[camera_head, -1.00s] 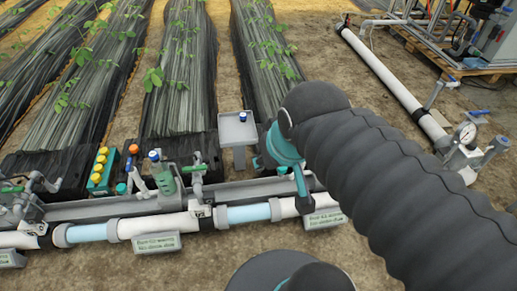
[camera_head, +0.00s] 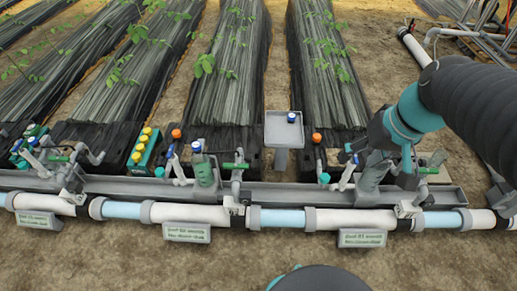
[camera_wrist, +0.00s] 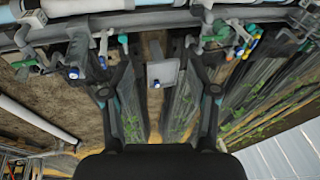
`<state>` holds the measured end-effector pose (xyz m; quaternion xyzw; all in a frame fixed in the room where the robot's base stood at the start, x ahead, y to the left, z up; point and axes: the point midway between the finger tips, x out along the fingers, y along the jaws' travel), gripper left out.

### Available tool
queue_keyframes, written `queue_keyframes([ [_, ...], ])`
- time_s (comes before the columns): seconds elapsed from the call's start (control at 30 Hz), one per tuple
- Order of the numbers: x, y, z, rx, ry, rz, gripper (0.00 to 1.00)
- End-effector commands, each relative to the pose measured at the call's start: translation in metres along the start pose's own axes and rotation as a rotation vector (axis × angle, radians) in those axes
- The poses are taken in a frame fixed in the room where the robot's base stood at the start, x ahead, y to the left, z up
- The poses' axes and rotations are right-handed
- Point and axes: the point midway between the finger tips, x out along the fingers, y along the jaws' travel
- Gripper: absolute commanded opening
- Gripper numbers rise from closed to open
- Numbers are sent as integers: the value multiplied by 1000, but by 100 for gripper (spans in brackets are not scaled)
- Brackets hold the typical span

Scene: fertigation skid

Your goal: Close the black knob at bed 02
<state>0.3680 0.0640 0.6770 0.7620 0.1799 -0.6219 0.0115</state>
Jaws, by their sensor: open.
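My gripper (camera_head: 380,132) is above the valve group at the right bed's near end and hides part of it. In the wrist view my gripper (camera_wrist: 158,92) is open, its fingers wide apart with nothing held. A valve group with a grey-green body (camera_head: 205,170) and a green lever (camera_head: 236,165) stands at the middle bed; another grey-green body (camera_head: 372,180) stands below my gripper. I cannot make out a black knob. White signs (camera_head: 187,233) and (camera_head: 362,238) stand before the pipe; their print is too small to read, so I cannot tell which bed is 02.
A grey pipe rail (camera_head: 270,192) runs across the near ends of the beds. A small grey stand (camera_head: 283,135) with a blue-capped bottle (camera_head: 291,117) stands between two beds. A green box with yellow caps (camera_head: 143,150) is at left. Bare soil lies in front.

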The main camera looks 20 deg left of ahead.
Motion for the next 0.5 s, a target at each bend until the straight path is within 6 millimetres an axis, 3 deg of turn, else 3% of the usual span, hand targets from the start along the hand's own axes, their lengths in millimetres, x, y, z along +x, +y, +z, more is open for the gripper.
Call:
queue_keyframes([
  [0.5,106,-40,-103,-224,-168,-476,59],
])
